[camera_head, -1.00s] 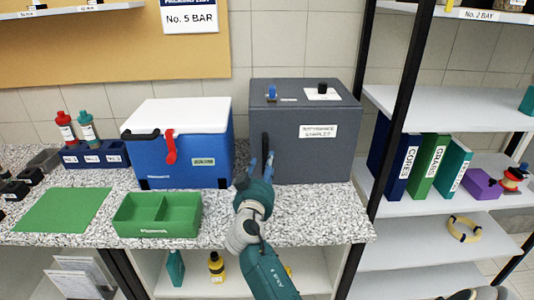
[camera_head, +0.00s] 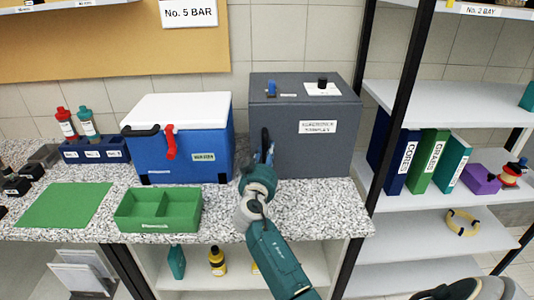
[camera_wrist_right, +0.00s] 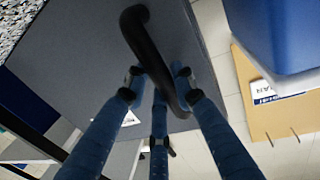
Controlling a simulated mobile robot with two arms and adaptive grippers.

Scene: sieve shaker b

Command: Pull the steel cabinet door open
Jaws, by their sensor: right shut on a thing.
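The steel cabinet (camera_head: 335,155) is a dark grey box with a white label on its front, standing on the speckled counter. Its door looks closed in the head view. The black bar handle (camera_head: 265,139) is at the left edge of the front. My right gripper (camera_head: 266,157) reaches up to it from below and is shut on the handle. In the right wrist view the curved black handle (camera_wrist_right: 139,42) passes between the blue fingers (camera_wrist_right: 158,92) against the grey door face (camera_wrist_right: 85,70).
A blue cooler (camera_head: 200,170) with a white lid and red latch stands close left of the cabinet. A green two-part tray (camera_head: 133,223) and a green mat (camera_head: 62,205) lie further left. A black rack post (camera_head: 398,110) with shelves is close on the right.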

